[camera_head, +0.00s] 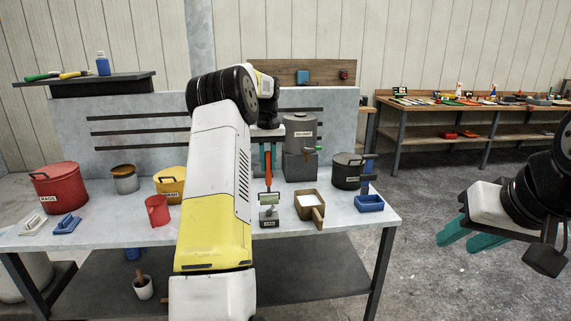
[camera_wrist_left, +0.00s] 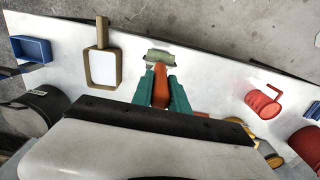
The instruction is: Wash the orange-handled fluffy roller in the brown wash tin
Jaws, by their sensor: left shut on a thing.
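The roller has an orange handle (camera_head: 268,165) and a pale greenish fluffy head (camera_head: 269,198). My left gripper (camera_head: 267,160) is shut on the handle, with the head hanging downward over the bench; in the left wrist view the handle (camera_wrist_left: 160,88) sits between the teal fingers (camera_wrist_left: 163,90). A brown tin (camera_head: 298,203) with whitish contents and a brown handle stands just right of the roller; it also shows in the left wrist view (camera_wrist_left: 90,70). The roller head is outside this tin. My right gripper (camera_head: 467,233) is open and empty, off the bench's right side.
A small dark labelled holder (camera_head: 268,220) is right below the roller head; contact is unclear. A grey solvent drum (camera_head: 300,131), black pot (camera_head: 346,172) and blue tray (camera_head: 370,204) stand near the tin. A red cup (camera_head: 157,211) and yellow bucket (camera_head: 170,182) stand left.

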